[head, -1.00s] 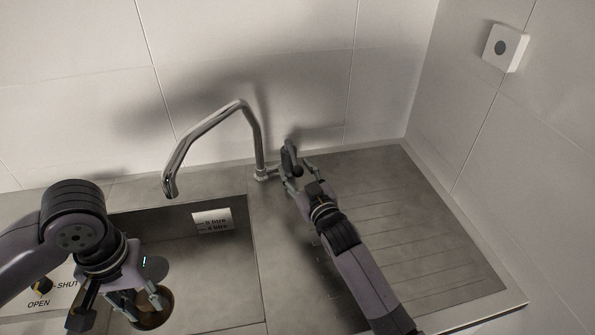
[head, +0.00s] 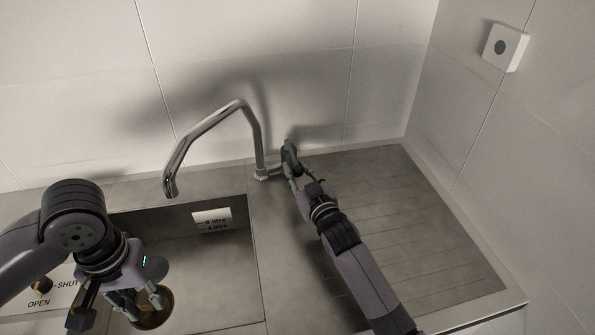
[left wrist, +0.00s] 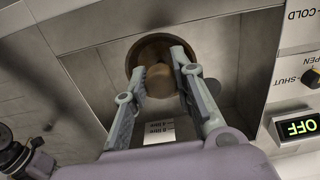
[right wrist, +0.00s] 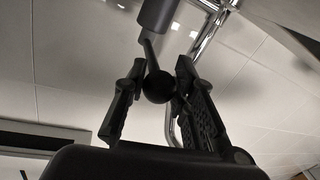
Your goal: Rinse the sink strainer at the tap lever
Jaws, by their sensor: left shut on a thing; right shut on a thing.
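The brown, round sink strainer (head: 152,316) is low in the sink in the head view. My left gripper (head: 137,300) is over it, with its fingers on a rounded brown piece, seen in the left wrist view (left wrist: 160,80). Where the strainer ends and the drain begins is unclear. The chrome tap (head: 240,108) arches over the sink. My right gripper (head: 291,165) is at the tap base, shut on the tap lever; its dark ball end (right wrist: 157,87) sits between the fingers in the right wrist view. The fingers hide part of the lever in the head view.
A panel (head: 52,290) marked OPEN and SHUT with a knob is at the left; its display (left wrist: 298,127) reads OFF. A litre-marked label (head: 212,221) is on the sink wall. The ribbed drainboard (head: 420,235) is bare. A white box (head: 505,47) is on the right wall.

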